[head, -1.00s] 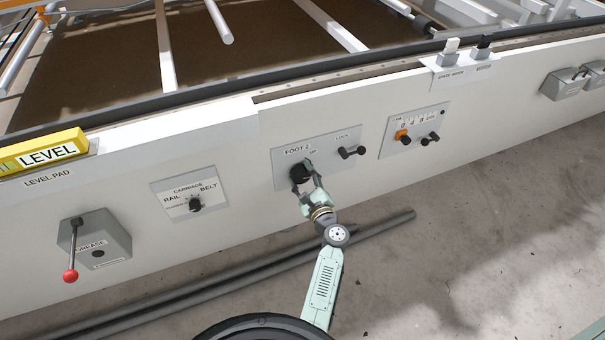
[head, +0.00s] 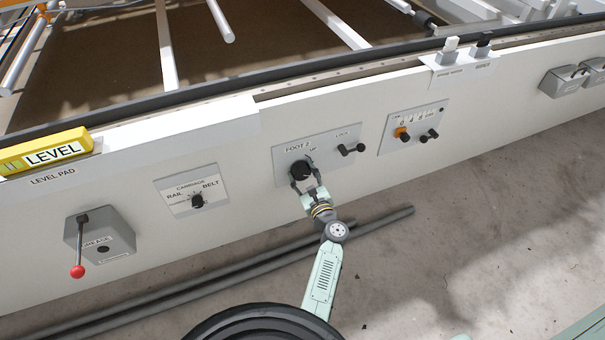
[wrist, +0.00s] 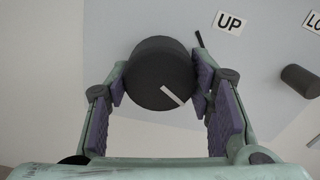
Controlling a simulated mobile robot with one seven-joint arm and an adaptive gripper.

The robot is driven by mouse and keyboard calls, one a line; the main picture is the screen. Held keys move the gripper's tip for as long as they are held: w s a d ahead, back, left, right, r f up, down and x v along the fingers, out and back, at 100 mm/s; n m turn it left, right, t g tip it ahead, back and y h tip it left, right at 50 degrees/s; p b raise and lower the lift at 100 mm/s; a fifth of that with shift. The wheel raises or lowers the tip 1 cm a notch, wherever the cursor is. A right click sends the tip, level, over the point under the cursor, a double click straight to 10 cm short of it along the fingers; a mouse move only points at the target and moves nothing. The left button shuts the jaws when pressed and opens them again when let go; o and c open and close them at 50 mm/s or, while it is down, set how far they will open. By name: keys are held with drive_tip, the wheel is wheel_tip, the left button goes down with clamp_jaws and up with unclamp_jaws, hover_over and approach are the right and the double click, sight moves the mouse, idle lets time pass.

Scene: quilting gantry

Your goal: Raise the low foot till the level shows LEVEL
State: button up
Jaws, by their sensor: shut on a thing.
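The FOOT 2 plate (head: 322,145) is on the white front beam. Its round black knob (head: 299,169) is between the fingers of my gripper (head: 304,182). In the wrist view my gripper (wrist: 162,88) is shut on the knob (wrist: 158,72), one purple pad on each side. The white pointer line on the knob slants down to the right. An UP label (wrist: 229,23) and a dark tick sit to the knob's upper right. The yellow level (head: 45,151), marked LEVEL, lies on the level pad at the far left. Its bubble is too small to read.
A LOCK handle (head: 351,149) is right of the knob, partly seen in the wrist view (wrist: 301,80). A CARRIAGE selector (head: 197,201) and a grease box with a red-tipped lever (head: 78,271) are to the left. Dark pipes (head: 240,268) lie on the floor below.

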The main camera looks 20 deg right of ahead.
drive_tip(key=shift+r, duration=0.1)
drive_tip(key=o, duration=1.2)
drive_tip(key=shift+c, duration=0.2)
drive_tip(key=shift+s, duration=0.1)
drive_tip(key=s, duration=1.1)
drive_tip(key=shift+s+d, duration=0.2)
drive_tip(key=shift+s, duration=0.2)
